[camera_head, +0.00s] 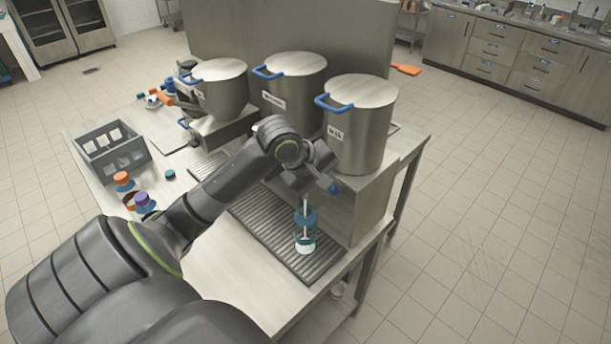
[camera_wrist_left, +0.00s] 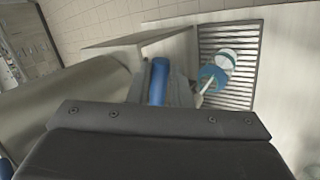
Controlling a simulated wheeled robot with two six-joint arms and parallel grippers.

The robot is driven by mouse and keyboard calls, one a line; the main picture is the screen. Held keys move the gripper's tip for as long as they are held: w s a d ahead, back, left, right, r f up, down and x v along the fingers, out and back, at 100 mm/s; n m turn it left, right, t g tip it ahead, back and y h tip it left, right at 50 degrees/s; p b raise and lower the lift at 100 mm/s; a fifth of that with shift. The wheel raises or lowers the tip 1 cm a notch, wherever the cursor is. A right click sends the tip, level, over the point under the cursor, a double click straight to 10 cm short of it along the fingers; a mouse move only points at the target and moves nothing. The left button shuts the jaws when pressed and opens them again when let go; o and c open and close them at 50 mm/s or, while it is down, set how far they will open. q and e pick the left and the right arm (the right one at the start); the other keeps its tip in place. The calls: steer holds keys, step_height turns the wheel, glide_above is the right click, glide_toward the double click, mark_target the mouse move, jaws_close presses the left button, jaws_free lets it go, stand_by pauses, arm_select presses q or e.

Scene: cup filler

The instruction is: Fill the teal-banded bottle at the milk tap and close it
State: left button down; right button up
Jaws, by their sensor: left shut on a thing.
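The teal-banded bottle (camera_head: 306,243) stands upright and uncapped on the slatted drip grate, under the tap of the right-hand steel pot (camera_head: 361,125), whose label appears to read milk. It has a blue neck and a whitish lower part, and also shows in the left wrist view (camera_wrist_left: 214,77). A thin white line, seemingly milk, runs down from the tap into its mouth. My left gripper (camera_head: 328,180) is shut on the blue tap handle (camera_wrist_left: 158,82) above and right of the bottle. A loose teal cap (camera_head: 170,174) lies on the table at left. My right gripper is out of view.
Two more steel pots (camera_head: 219,90) (camera_head: 293,90) stand left of the milk pot. The table front beside the grate (camera_head: 265,232) is clear.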

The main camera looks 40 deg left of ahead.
arm_select(q)
steer(key=shift+s+a, duration=0.1)
steer(key=shift+s+a+m+g+h, duration=0.3)
steer(key=shift+s+a+m+h, duration=0.15)
steer(key=shift+m, duration=0.4)
steer(key=shift+s+a+m+g+h, duration=0.3)
steer(key=shift+s+m+h, duration=0.1)
steer(key=shift+m, duration=0.45)
steer(key=shift+a, duration=0.1)
steer(key=shift+s+a+m+g+h, duration=0.35)
steer(key=shift+a+m, duration=0.15)
steer(key=shift+m, duration=0.35)
steer(key=shift+s+a+m+g+h, duration=0.35)
steer(key=shift+a+m, duration=0.1)
steer(key=shift+m, duration=0.4)
steer(key=shift+a, duration=0.1)
steer(key=shift+s+a+m+g+h, duration=0.25)
steer(key=shift+a+m+g, duration=0.4)
steer(key=shift+m, duration=0.55)
stand_by(3.1)
